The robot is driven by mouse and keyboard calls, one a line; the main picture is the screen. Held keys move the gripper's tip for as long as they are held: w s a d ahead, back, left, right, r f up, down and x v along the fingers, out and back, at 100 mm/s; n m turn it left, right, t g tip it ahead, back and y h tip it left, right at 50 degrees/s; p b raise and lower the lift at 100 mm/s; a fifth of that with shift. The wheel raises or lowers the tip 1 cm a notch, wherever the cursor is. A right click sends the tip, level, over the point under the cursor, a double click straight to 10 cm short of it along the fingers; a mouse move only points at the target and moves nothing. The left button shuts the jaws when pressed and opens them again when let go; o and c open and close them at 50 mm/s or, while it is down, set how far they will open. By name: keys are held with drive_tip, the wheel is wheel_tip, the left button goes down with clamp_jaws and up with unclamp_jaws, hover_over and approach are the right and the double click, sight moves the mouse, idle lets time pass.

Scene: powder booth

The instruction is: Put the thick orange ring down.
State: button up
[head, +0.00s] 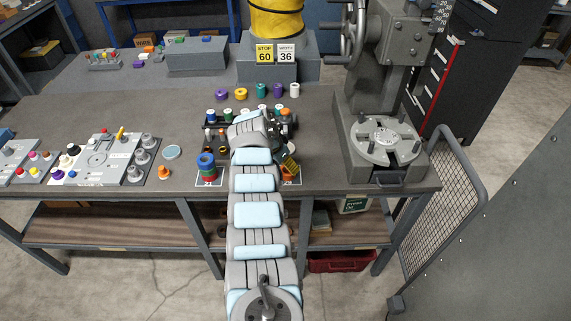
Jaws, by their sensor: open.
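My gripper is open. Just below it, an orange piece (290,179) shows on a white card; it may be the thick orange ring, but its shape is mostly covered. I cannot tell whether my gripper touches it.
A stack of blue, green and red rings (206,168) stands on another card. A loose orange piece (165,173) lies further left beside grey pegs. Several coloured spools, including a yellow one (241,94), line the back. A grey machine (385,140) stands at right.

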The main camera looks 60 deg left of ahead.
drive_tip(key=v, duration=0.6)
drive_tip(key=shift+d+r, duration=0.1)
drive_tip(key=shift+r, duration=0.1)
idle(0.6)
